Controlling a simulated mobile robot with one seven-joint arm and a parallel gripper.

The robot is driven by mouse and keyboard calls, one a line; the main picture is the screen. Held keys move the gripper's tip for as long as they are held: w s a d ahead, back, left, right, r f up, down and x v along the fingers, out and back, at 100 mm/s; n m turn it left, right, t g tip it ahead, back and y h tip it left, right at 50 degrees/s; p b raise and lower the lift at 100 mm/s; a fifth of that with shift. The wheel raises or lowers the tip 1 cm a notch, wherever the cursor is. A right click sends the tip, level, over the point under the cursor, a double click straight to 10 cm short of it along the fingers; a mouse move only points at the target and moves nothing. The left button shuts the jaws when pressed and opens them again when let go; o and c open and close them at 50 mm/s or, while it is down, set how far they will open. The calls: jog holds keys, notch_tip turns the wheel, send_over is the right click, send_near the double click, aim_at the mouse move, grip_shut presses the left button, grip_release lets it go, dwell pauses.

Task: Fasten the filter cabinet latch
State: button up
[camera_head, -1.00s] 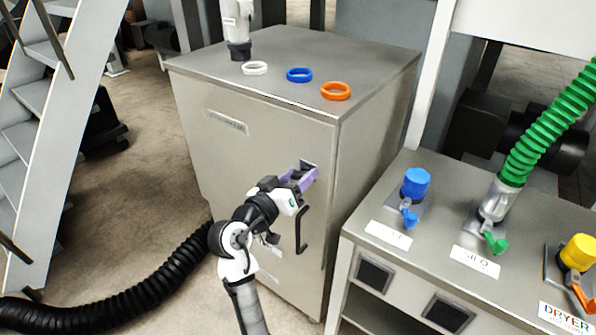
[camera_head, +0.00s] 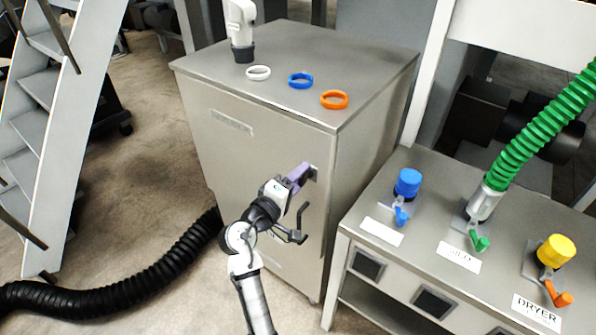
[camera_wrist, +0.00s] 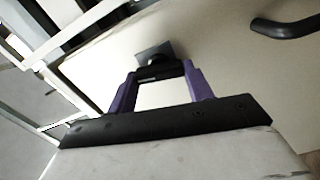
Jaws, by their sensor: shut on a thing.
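The filter cabinet (camera_head: 262,160) is a grey metal box with a flat top, and its front door looks closed. The latch (camera_head: 313,174) is a small dark part near the upper right edge of the front. My gripper (camera_head: 303,173), with purple fingers, is at this latch and shut on it. In the wrist view the dark latch bar (camera_wrist: 158,72) lies across between the tips of the two fingers, in front of a small grey plate on the panel. The fingers partly hide the latch in the head view.
A dark door handle (camera_wrist: 285,28) is close beside my gripper. White (camera_head: 258,73), blue (camera_head: 301,80) and orange (camera_head: 334,99) rings lie on the cabinet top. A bench (camera_head: 400,262) with coloured ports stands at right. A black hose (camera_head: 120,285) lies on the floor at left.

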jog(key=shift+n+p, duration=0.85)
jog(key=shift+n, duration=0.25)
jog(key=o, duration=1)
jog(key=b+v, duration=0.3)
jog(key=v, duration=1)
jog(key=shift+s+a+b, duration=0.25)
jog(key=shift+s+b, duration=0.1)
jog(key=shift+b, duration=0.05)
